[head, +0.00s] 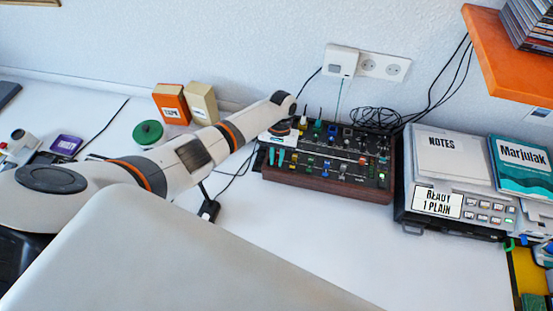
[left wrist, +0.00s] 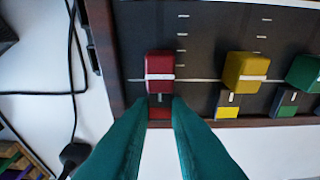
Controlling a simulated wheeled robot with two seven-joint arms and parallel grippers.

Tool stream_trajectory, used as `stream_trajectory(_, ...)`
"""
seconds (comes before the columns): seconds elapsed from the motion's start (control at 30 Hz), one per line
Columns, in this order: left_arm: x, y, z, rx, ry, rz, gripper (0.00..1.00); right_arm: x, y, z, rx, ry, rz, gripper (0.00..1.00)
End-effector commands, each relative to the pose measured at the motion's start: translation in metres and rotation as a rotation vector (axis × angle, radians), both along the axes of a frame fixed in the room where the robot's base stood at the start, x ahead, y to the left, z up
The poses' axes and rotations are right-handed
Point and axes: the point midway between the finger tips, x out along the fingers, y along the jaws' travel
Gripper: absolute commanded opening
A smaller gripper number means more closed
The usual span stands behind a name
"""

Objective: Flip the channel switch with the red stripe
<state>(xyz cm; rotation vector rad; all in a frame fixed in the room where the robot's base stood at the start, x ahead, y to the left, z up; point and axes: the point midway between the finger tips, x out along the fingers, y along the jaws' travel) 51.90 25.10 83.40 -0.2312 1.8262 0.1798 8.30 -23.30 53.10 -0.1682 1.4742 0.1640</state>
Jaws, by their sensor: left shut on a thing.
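The mixer (head: 325,184) is a black panel in a dark wooden case on the white table. In the left wrist view its panel (left wrist: 207,50) fills the upper part. A red fader knob (left wrist: 160,66) sits at the left. Below it is a small channel switch (left wrist: 160,98) with a red stripe (left wrist: 160,113) under it. My left gripper (left wrist: 159,103) has its teal fingertips closed on this switch, one on each side. The fingers partly hide the switch and stripe, and its lever position is unclear. In the head view the left gripper (head: 282,157) is at the mixer's left end.
Yellow (left wrist: 244,68) and green (left wrist: 303,72) fader knobs with their own switches lie to the right. Cables (head: 372,118) run behind the mixer. A grey machine with a READY 1 PLAIN display (head: 438,203) stands right of it. An orange shelf (head: 500,75) overhangs at upper right.

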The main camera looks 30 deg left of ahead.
Motion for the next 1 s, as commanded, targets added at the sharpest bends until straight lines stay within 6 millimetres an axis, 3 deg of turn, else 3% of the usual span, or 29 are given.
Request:
stream_trajectory(0.4, 0.001, 0.001, 0.001, -0.009, 0.028, 0.001, 0.0, 0.0, -0.004, -0.003, -0.004, 0.0, 0.002, 0.36)
stream_trajectory(0.43, 0.001, 0.001, 0.001, -0.009, 0.027, 0.001, 0.21, 0.0, -0.004, -0.003, -0.004, 0.0, 0.002, 0.36)
stream_trajectory(0.47, 0.001, 0.001, 0.001, -0.009, 0.027, 0.001, 0.25, 0.0, -0.004, -0.003, -0.005, 0.0, 0.002, 0.36)
stream_trajectory(0.77, 0.001, 0.0, 0.002, -0.009, 0.027, 0.001, 0.25, 0.001, -0.004, -0.003, -0.005, -0.001, 0.002, 0.36)
stream_trajectory(1.0, 0.011, 0.002, 0.031, -0.009, 0.022, -0.001, 0.25, 0.001, -0.004, -0.007, -0.005, -0.002, 0.002, 0.36)
